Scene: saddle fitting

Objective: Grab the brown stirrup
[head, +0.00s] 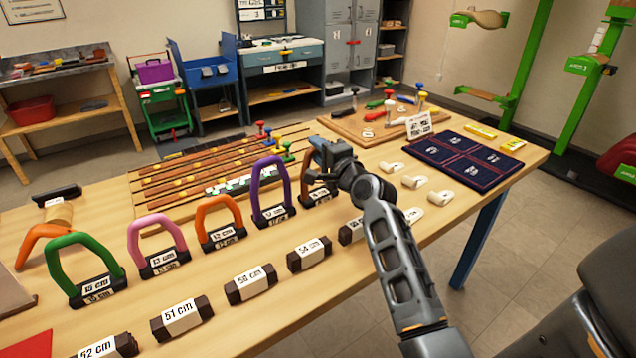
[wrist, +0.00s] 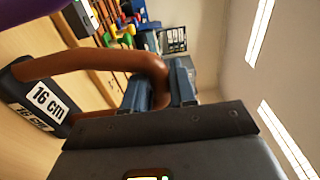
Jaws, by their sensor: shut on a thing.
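The brown stirrup (head: 305,180) is an upright arch on a dark base, at the right end of the row of stirrups. My gripper (head: 324,160) is at the top of its arch and partly hides it in the head view. In the wrist view the brown stirrup (wrist: 95,59) runs in from the left, with a "16 cm" label on its base. There my gripper (wrist: 160,88) has one finger on each side of the arch's top and is shut on it. Whether the base touches the table cannot be told.
A purple stirrup (head: 271,190) stands close to the left, then orange (head: 219,222), pink (head: 158,245) and green ones (head: 85,268). Dark labelled blocks (head: 310,254) line the front of the table. White pieces (head: 413,181) and a navy mat (head: 466,160) lie to the right.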

